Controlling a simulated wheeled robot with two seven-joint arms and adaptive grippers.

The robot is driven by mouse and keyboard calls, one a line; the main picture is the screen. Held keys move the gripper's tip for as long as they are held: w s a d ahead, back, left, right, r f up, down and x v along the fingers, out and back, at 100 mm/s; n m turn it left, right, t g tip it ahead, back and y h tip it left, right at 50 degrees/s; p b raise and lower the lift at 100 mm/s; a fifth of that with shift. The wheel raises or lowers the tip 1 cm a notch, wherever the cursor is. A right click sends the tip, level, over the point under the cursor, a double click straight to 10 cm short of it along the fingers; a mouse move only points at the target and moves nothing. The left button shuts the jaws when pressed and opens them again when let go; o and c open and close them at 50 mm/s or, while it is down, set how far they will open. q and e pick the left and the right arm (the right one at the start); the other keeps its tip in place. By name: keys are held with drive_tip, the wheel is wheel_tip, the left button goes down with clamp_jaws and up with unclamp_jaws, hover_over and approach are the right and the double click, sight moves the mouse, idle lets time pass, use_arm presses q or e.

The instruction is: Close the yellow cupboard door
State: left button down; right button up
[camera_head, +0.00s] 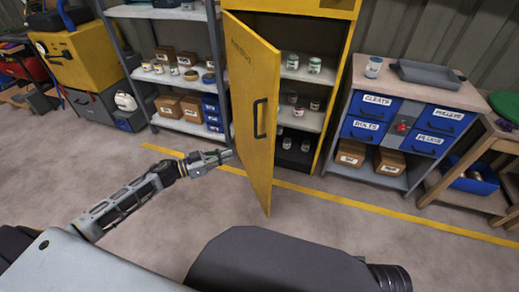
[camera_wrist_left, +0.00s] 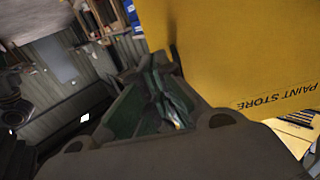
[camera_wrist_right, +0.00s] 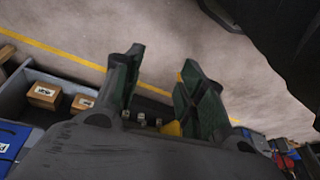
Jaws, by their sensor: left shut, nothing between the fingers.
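The yellow cupboard door (camera_head: 250,100) stands open, swung out toward me from the left side of the cupboard (camera_head: 340,60). Its outer face is toward me, with a dark handle (camera_head: 260,118) near its free edge. My left gripper (camera_head: 228,155) is shut and empty beside the lower part of the outer face; I cannot tell whether it touches. In the left wrist view the door (camera_wrist_left: 240,55) with "PAINT STORE" lettering fills the right, close beside the fingers (camera_wrist_left: 172,105). My right gripper (camera_wrist_right: 163,62) is open and empty over the floor, outside the head view.
Jars (camera_head: 290,62) stand on the cupboard's shelves. Grey shelving (camera_head: 165,13) with boxes is left of the cupboard, and a unit of blue drawers (camera_head: 370,107) is right of it. A yellow line (camera_head: 400,217) crosses the floor. The floor before the door is clear.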

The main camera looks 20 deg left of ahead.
use_arm(q)
drive_tip(key=shift+s+d+r, duration=0.25)
drive_tip(key=shift+r, duration=0.05)
use_arm(e)
drive_tip(key=shift+s+r, duration=0.1)
drive_tip(key=shift+r, duration=0.3)
use_arm(q)
drive_tip(key=shift+w+d, duration=0.1)
drive_tip(key=shift+d, duration=0.05)
use_arm(e)
drive_tip(key=shift+a, duration=0.1)
use_arm(q)
drive_tip(key=b, duration=0.3)
approach(269, 143)
drive_tip(key=shift+x, duration=1.8)
drive_tip(key=shift+b+x, duration=0.45)
drive_tip(key=shift+x, duration=0.55)
drive_tip(key=shift+w+d, duration=0.4)
drive_tip(key=shift+d, duration=0.2)
use_arm(e)
wheel_tip(269, 143, down, 8)
drive_tip(key=w+a+t+y, duration=0.1)
drive_tip(key=a, duration=0.1)
drive_tip(key=shift+w+a+f+t, duration=0.15)
drive_tip(key=shift+a+t, duration=0.1)
drive_tip(key=shift+t, duration=0.05)
use_arm(q)
drive_tip(key=shift+r, duration=0.1)
